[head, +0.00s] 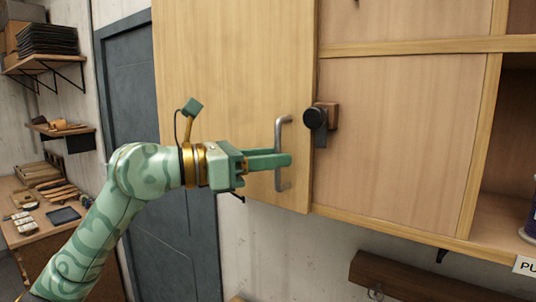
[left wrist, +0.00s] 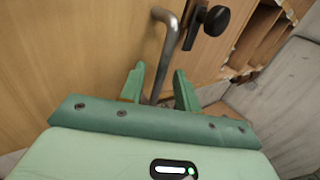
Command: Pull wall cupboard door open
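The wall cupboard door (head: 235,70) is a pale wood panel, and it also shows in the left wrist view (left wrist: 70,60). It looks shut or nearly so; I cannot tell whether there is a gap. A grey metal bar handle (head: 280,130) stands upright near its right edge. My left gripper (head: 284,160) is at the lower half of the handle. In the left wrist view, its two green fingers (left wrist: 158,88) are apart, with the handle bar (left wrist: 166,45) between them and room beside it. My right gripper is not in view.
A black knob (head: 315,118) on a wood block sits just right of the door edge. A dark rail (head: 420,280) with a hook is below. A grey door (head: 150,100), wall shelves and a workbench (head: 60,225) with tools stand left.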

